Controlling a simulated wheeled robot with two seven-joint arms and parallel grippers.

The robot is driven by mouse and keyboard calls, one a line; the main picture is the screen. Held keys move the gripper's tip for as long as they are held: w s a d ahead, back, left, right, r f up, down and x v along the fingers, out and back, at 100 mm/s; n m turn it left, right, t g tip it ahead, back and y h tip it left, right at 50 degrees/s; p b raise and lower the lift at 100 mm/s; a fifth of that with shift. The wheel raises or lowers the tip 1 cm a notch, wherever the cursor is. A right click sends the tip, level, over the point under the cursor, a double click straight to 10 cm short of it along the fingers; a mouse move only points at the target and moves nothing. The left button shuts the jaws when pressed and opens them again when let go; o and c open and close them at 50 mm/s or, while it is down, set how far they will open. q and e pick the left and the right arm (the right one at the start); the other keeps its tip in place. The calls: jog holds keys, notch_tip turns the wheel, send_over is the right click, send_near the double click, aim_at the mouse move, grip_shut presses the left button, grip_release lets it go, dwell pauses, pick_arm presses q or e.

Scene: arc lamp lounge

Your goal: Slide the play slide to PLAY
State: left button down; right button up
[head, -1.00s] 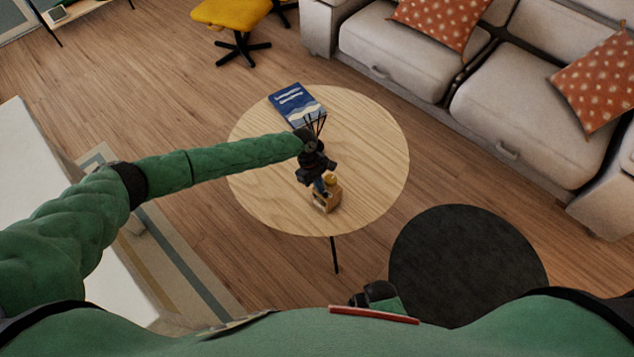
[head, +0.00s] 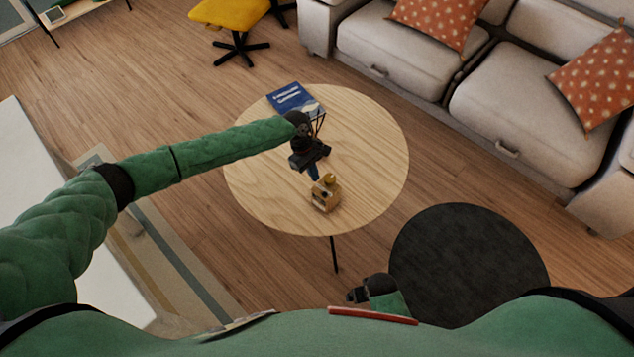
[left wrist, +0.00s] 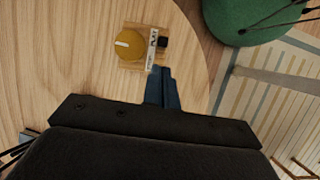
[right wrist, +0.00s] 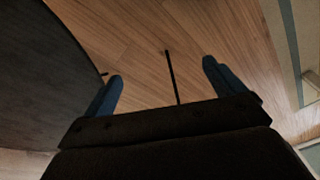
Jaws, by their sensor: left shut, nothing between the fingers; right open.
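A small wooden box (head: 325,200) with a yellow knob stands on the round table, and it also shows in the left wrist view (left wrist: 133,63). There its yellow knob (left wrist: 128,44) has a white mark. A white label strip (left wrist: 152,48) carries the word PLAY near its upper end. A black slide piece (left wrist: 163,42) sits beside that word. My left gripper (head: 314,175) is shut and empty, its blue fingertips (left wrist: 160,72) just beside the lower end of the label. Whether they touch the box I cannot tell. My right gripper (right wrist: 160,82) is open and empty, away from the table.
The round wooden table (head: 375,150) also holds a blue book (head: 290,97) and a black wire object (head: 318,122) at its far side. A black round rug or pouf (head: 465,265) is at right. A pale sofa (head: 510,100) stands behind. The table's right side is clear.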

pick_arm(q)
jog(key=shift+v, duration=1)
pick_arm(e)
jog(key=shift+w+a+r, duration=0.1)
jog(key=shift+w+r, duration=0.05)
jog(key=shift+r, duration=0.3)
jog(key=shift+w+a+r, duration=0.1)
jog(key=shift+r, duration=0.35)
pick_arm(q)
jog(key=shift+d, duration=0.1)
